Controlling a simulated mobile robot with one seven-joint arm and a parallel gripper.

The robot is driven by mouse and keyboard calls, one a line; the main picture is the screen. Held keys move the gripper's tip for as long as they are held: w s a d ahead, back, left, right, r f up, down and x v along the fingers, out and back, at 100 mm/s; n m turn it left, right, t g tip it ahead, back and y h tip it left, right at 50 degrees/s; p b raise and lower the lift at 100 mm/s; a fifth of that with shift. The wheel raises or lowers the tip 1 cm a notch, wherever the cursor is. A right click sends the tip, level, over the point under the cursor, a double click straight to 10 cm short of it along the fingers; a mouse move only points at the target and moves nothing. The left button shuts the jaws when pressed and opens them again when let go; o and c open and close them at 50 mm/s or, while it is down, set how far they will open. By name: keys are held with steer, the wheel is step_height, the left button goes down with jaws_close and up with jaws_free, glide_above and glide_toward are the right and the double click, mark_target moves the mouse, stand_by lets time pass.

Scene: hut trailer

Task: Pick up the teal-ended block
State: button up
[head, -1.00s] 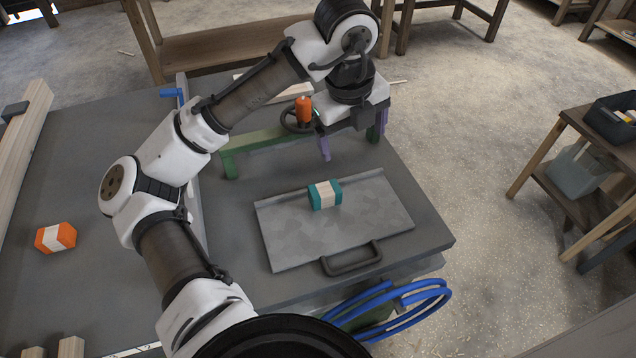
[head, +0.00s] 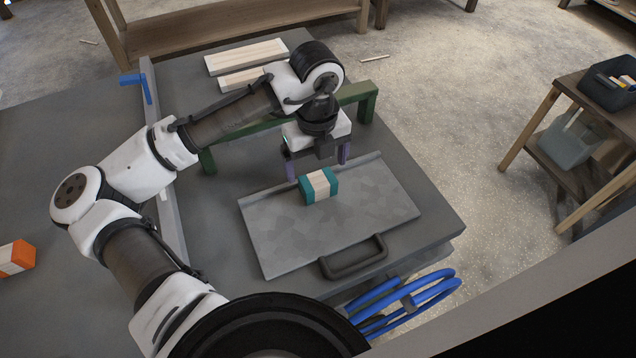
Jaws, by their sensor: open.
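The teal-ended block (head: 319,186) has teal ends and a pale wooden middle. It lies on a grey metal tray (head: 345,226), near the tray's back edge. My gripper (head: 318,170) points down with its two purple fingers spread apart, one left and one right. It is just behind and above the block in the head view, with nothing seen between the fingers. The exact height of the fingertips over the tray is hard to tell.
A green bar frame (head: 358,98) stands behind my gripper. The tray has a dark handle (head: 352,258) at its front. Blue hose loops (head: 415,300) hang by the table's front edge. An orange-ended block (head: 16,258) lies far left. The tray's right side is clear.

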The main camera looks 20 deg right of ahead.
steer(key=shift+w+f+p, duration=0.1)
steer(key=shift+f+p, duration=0.5)
steer(key=shift+f, duration=2)
steer(key=c, duration=1.1)
steer(key=shift+r, duration=0.15)
